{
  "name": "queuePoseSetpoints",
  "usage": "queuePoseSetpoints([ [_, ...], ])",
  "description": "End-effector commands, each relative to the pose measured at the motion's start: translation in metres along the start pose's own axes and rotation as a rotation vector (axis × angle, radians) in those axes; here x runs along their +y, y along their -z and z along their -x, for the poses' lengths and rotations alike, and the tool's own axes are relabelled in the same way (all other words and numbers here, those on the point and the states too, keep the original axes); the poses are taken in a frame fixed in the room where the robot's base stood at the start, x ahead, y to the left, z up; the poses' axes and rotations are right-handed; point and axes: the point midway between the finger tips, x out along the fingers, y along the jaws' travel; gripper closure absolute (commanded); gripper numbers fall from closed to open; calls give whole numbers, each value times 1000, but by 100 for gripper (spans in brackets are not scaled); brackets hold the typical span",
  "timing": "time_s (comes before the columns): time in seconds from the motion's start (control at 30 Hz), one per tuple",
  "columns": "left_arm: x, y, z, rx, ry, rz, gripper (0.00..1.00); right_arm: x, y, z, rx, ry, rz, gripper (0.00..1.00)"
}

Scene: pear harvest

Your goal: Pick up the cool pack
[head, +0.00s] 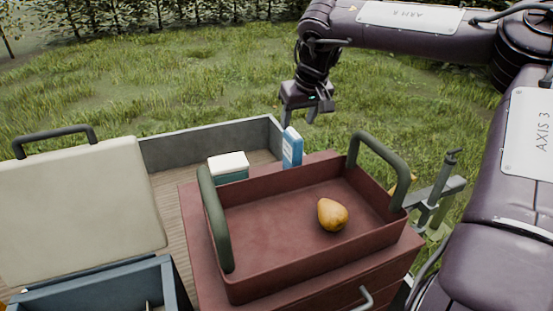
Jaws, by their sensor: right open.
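A slim blue and white pack (292,148), which looks like the cool pack, stands upright behind the red tray. Its lower part is hidden by the tray's back wall. My right gripper (299,116) points down just above and slightly behind the pack in the picture. Its fingers are apart and empty. I cannot tell whether a finger touches the pack's top. My left gripper is not in view.
A red tray (262,286) with two upright green handles holds a yellow pear (332,214). A white-topped teal box (229,166) sits left of the pack. A blue cooler (95,289) with its cream lid (78,210) raised stands at left. Grey cart wall (205,142) runs behind.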

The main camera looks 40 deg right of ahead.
Motion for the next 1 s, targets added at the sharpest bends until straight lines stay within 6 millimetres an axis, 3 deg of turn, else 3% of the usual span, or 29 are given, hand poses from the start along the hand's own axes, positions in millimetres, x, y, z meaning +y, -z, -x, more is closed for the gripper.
queuePoseSetpoints([
  [0.2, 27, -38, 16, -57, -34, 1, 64, -1, 0, -21, -4, -1, 1, 47],
  [0.3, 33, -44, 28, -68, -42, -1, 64, -3, 0, -31, -7, -1, 1, 47],
  [0.47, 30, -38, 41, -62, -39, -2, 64, -6, -1, -54, -5, -2, 1, 47],
  [0.6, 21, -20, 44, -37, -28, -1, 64, -6, -1, -68, -3, -1, 1, 47],
  [0.73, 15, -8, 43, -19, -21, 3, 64, -7, -1, -71, 0, 0, 1, 47],
  [0.87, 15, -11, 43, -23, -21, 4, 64, -7, -1, -71, 1, 0, 1, 47],
  [1.0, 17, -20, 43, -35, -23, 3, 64, -7, -1, -71, 1, 0, 1, 63],
])
